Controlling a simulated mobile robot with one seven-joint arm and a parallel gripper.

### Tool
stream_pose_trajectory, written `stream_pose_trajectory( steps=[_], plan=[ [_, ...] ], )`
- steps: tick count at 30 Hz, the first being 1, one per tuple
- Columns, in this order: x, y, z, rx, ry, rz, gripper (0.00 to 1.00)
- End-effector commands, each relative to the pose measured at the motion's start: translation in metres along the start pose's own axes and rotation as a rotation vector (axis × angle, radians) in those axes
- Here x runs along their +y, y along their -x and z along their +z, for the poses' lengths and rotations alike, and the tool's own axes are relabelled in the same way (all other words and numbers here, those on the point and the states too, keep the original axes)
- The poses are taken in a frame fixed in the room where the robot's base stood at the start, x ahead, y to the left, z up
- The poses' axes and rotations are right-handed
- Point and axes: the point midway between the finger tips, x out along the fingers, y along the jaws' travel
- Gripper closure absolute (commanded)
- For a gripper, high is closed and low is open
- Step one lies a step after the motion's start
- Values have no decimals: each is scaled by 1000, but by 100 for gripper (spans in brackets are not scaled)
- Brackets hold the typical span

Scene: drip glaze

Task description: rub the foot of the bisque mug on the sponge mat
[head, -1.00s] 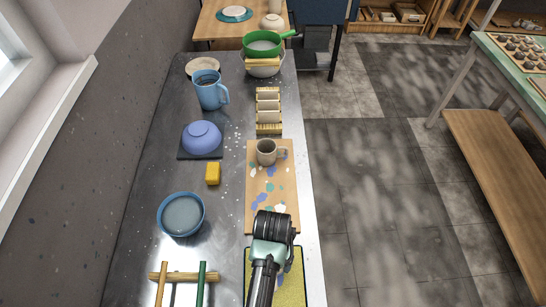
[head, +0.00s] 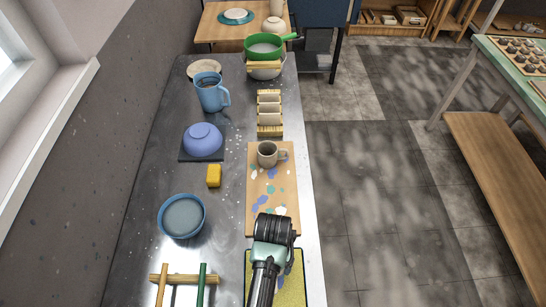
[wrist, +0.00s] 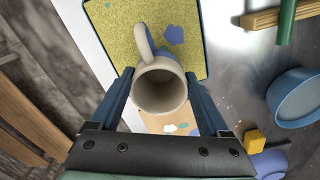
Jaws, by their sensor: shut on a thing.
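My gripper (wrist: 160,78) is shut on the bisque mug (wrist: 158,92), a pale beige mug with its handle toward the top of the wrist view. One finger is on each side of it, and I look into its open mouth. The sponge mat (wrist: 180,58) is yellow with blotches and lies below the mug. It also shows in the head view (head: 293,290), partly under my arm. In the head view my wrist hides the held mug and the fingers. The mug's foot is hidden, so I cannot tell whether it touches the mat.
A paint-spotted board (head: 257,205) lies just beyond the mat, with a second, grey-beige mug (head: 267,155) on it. A blue bowl (head: 182,215), a yellow block (head: 214,176) and a wooden rack (head: 183,279) stand to the left. The counter's right edge is close.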

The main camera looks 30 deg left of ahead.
Motion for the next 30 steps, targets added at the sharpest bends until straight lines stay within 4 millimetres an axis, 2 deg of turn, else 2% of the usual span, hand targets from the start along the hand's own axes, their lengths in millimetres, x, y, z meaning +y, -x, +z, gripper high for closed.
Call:
stream_pose_trajectory(
  steps=[30],
  plan=[
    [0,-12,0,1,0,0,100]
  ],
)
